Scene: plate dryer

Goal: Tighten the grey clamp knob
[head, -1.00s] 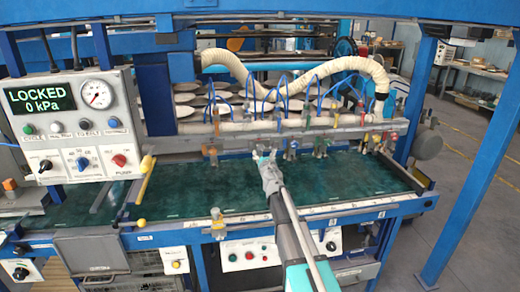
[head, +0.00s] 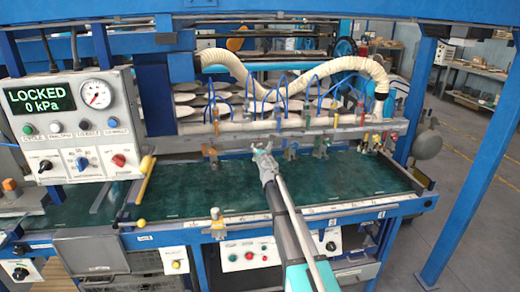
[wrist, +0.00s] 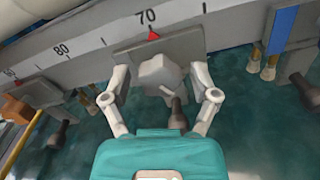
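The grey clamp knob (wrist: 158,74) is in the upper middle of the wrist view. It sits in front of a grey clamp plate (wrist: 190,48), under a red pointer at the 70 mark of the scale. A dark-tipped stem (wrist: 178,112) hangs below it. My gripper (wrist: 159,72) is open, with one finger on each side of the knob and a visible gap on both sides. In the head view my gripper (head: 262,150) is at the front of the rail over the green bed, and the knob cannot be made out clearly there.
The scaled rail (head: 345,131) carries neighbouring clamps, including an orange one (head: 213,155) to the left and a grey one (head: 321,148) to the right. The control box display (head: 40,98) reads LOCKED, 0 kPa. The green bed (head: 180,195) is mostly clear.

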